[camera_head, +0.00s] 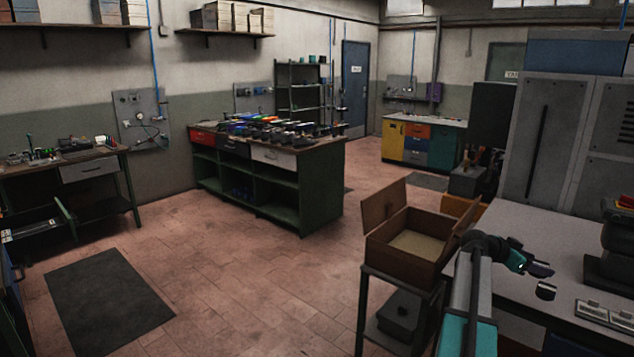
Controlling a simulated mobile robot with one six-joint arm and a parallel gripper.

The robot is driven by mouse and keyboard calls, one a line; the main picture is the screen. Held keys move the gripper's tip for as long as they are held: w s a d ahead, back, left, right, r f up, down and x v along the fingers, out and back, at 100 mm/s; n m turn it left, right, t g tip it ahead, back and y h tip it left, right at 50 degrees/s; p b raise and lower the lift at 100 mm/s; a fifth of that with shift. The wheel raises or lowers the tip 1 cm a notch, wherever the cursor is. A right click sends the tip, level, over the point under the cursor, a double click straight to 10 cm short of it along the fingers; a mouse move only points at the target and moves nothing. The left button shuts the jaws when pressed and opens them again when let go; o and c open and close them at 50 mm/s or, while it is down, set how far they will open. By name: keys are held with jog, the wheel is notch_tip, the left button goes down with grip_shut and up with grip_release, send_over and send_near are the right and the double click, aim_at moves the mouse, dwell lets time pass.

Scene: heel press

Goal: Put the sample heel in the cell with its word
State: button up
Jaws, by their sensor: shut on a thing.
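My gripper (540,269) is at the right, over the left part of the grey-topped bench (515,232). It is shut on a small dark piece, which I take to be the sample heel (546,290); it shows just below the jaws. Its shape is too small to tell well, and so is any gap between it and the bench. Flat pale trays with small dark parts (592,311) lie to its right near the picture's edge; they may be the cells. No word can be read on them.
A dark machine (612,262) stands on the bench at the right edge. An open brown box (400,248) on a stand is left of my arm. Grey cabinets (545,130) stand behind the bench. A green workbench (270,175) with many parts is farther left.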

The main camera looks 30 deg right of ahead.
jog(key=w+a+r+n+t+h, duration=0.1)
jog(key=w+a+n+t, duration=0.1)
jog(key=w+a, duration=0.6)
jog(key=w+a+r+n+t, duration=0.15)
jog(key=w+a, duration=0.35)
jog(key=w, duration=0.7)
jog(key=w+a+f+n+t, duration=0.1)
jog(key=w+a+n+t, duration=0.15)
jog(key=w+a, duration=0.65)
jog(key=w+a+n+t, duration=0.25)
jog(key=w+a, duration=0.35)
jog(key=a, duration=0.5)
jog(key=w+a+n+t+y, duration=0.2)
jog(key=w+a+t, duration=0.15)
jog(key=a, duration=0.75)
jog(key=w+a+n+t+y, duration=0.25)
jog(key=w+a, duration=0.25)
jog(key=a, duration=0.6)
jog(key=a+r+n+t+y, duration=0.2)
jog(key=a+n+y, duration=0.2)
jog(key=a, duration=0.7)
jog(key=a+r+n+t+y+b, duration=0.1)
jog(key=a+n+y, duration=0.4)
jog(key=a, duration=0.7)
jog(key=shift+w+a+r+t, duration=0.25)
jog(key=shift+w+r+t, duration=0.2)
jog(key=shift+r, duration=0.25)
